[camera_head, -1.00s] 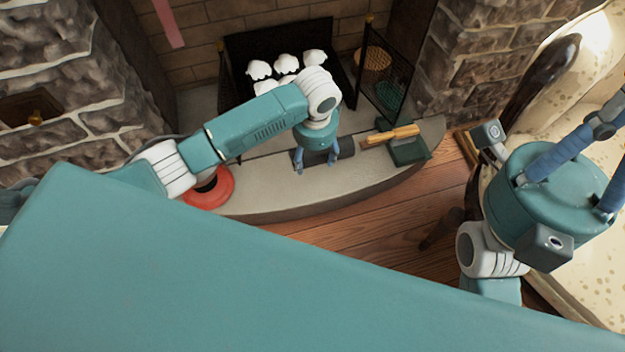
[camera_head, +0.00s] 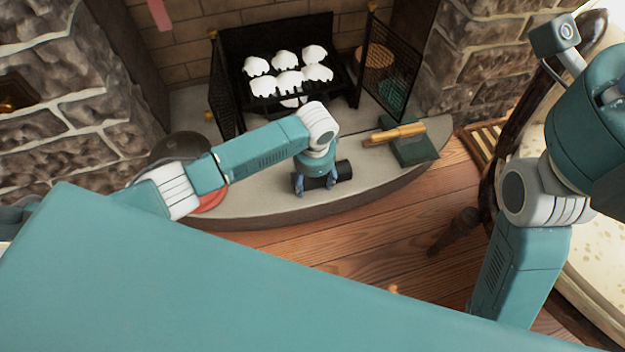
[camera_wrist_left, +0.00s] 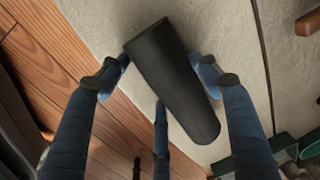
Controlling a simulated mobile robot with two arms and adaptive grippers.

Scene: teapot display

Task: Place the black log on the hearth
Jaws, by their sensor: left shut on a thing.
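The black log (camera_head: 345,170) is in the grasp of my left gripper (camera_head: 315,187) over the front part of the pale stone hearth (camera_head: 250,192). In the left wrist view the log (camera_wrist_left: 172,72) lies between the blue fingers of my left gripper (camera_wrist_left: 165,85), with a third finger below it. The hearth (camera_wrist_left: 215,25) shows behind the log, with its edge and the wood floor to the left. I cannot tell whether the log touches the stone.
A black grate (camera_head: 245,92) holds several white pieces. A mesh screen (camera_head: 390,65) stands to its right. A wooden-handled item (camera_head: 395,134) rests on a green block (camera_head: 415,152) at the hearth's right. A red round item (camera_head: 212,200) is at the left. A patterned chair (camera_head: 578,290) stands right.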

